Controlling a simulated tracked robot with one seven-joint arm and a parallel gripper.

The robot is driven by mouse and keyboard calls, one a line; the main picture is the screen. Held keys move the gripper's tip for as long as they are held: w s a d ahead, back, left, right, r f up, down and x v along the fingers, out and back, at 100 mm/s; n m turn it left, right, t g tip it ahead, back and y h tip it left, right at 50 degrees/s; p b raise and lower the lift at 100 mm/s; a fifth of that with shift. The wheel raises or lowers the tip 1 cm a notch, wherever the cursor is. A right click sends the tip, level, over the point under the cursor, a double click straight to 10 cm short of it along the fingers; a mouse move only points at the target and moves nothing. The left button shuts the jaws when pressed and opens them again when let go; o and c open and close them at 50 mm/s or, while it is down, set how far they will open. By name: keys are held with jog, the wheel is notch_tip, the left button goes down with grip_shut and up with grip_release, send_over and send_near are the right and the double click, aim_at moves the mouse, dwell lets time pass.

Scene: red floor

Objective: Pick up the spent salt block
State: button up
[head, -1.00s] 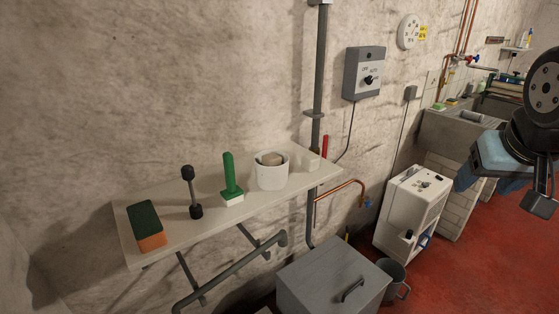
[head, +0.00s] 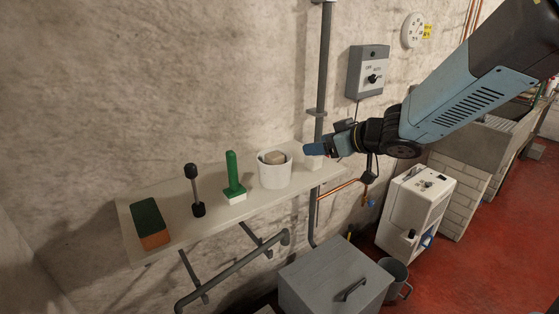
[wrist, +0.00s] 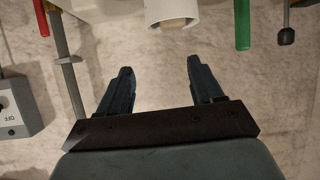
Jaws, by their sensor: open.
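A pale whitish block (head: 315,162) stands at the right end of the shelf, partly hidden behind my gripper. A tan lump (head: 276,157) sits inside a white pot (head: 275,176) just left of it. I cannot tell for sure which of these is the spent salt block. My gripper (head: 314,149) is at the shelf's right end, above and in front of the pale block, and looks empty. In the wrist view, its two dark fingers (wrist: 158,66) are apart with bare wall between them, and the pot (wrist: 153,12) with the tan lump (wrist: 174,22) shows upside down at the top.
The shelf (head: 222,215) also holds a green-handled brush (head: 234,178), a dumbbell-shaped tool (head: 194,190) and a green-and-orange sponge (head: 149,223). A grey pipe (head: 322,75) and a switch box (head: 368,72) are on the wall. A grey lidded bin (head: 335,276) stands below.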

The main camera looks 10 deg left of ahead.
jog(key=a, duration=0.2)
send_near(276, 155)
jog(key=w+a, duration=0.2)
jog(key=shift+g, duration=0.4)
jog(key=shift+s+f+x, duration=0.1)
jog(key=shift+f+x, duration=0.05)
jog(key=shift+x, duration=0.8)
jog(key=shift+s+f+x, duration=0.1)
jog(key=shift+f+x, duration=0.05)
jog(key=shift+x, duration=0.8)
jog(key=shift+s+f+x, duration=0.1)
jog(key=shift+f+x, duration=0.05)
jog(key=shift+x, duration=0.8)
jog(key=shift+d, duration=0.1)
jog(key=shift+c, duration=0.2)
jog(key=c, duration=0.9)
